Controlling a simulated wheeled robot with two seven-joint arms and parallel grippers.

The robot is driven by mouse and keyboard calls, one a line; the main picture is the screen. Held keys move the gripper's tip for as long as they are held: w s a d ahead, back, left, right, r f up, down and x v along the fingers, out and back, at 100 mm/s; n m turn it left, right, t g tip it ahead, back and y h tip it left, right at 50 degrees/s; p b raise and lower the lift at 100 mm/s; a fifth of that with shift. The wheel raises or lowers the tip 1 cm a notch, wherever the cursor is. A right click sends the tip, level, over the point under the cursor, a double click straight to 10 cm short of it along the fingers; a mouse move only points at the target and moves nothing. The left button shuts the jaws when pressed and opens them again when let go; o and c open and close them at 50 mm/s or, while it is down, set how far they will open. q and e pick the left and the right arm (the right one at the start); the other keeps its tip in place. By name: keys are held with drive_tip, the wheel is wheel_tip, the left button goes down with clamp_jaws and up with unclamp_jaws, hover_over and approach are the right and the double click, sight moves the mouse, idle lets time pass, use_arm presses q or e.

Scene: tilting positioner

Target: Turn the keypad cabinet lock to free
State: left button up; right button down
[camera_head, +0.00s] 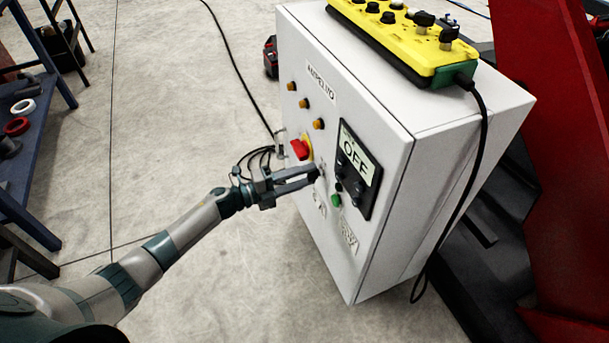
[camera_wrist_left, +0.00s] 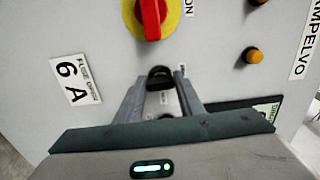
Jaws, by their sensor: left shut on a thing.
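The white keypad cabinet (camera_head: 385,205) stands at the middle of the head view, with a black panel (camera_head: 349,183) on its front whose display reads OFF. My left gripper (camera_head: 315,173) reaches the cabinet front from the left, just left of that panel. In the left wrist view its two fingers stand on either side of a small black knob (camera_wrist_left: 160,76), which looks like the lock, and are shut on it. The knob's base and any markings are partly hidden by the fingers. My right gripper does not show.
A red rotary switch (camera_head: 299,149) on a yellow plate sits just above my left gripper; it shows close in the left wrist view (camera_wrist_left: 151,18). Orange buttons (camera_head: 304,103) and a green button (camera_head: 336,200) are nearby. A yellow pendant (camera_head: 405,40) lies on top, its cable hanging down.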

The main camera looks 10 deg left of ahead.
use_arm(q)
drive_tip(key=o, duration=1.1)
drive_tip(key=shift+c, duration=0.2)
drive_tip(key=shift+a, duration=0.1)
drive_tip(key=b+v, duration=0.1)
drive_tip(key=v, duration=1.6)
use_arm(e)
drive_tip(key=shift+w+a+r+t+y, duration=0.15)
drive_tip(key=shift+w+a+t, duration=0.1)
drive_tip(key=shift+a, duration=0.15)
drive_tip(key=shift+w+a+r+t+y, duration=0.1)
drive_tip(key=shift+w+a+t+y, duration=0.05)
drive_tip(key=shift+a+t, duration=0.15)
use_arm(q)
drive_tip(key=shift+s+a+f, duration=0.1)
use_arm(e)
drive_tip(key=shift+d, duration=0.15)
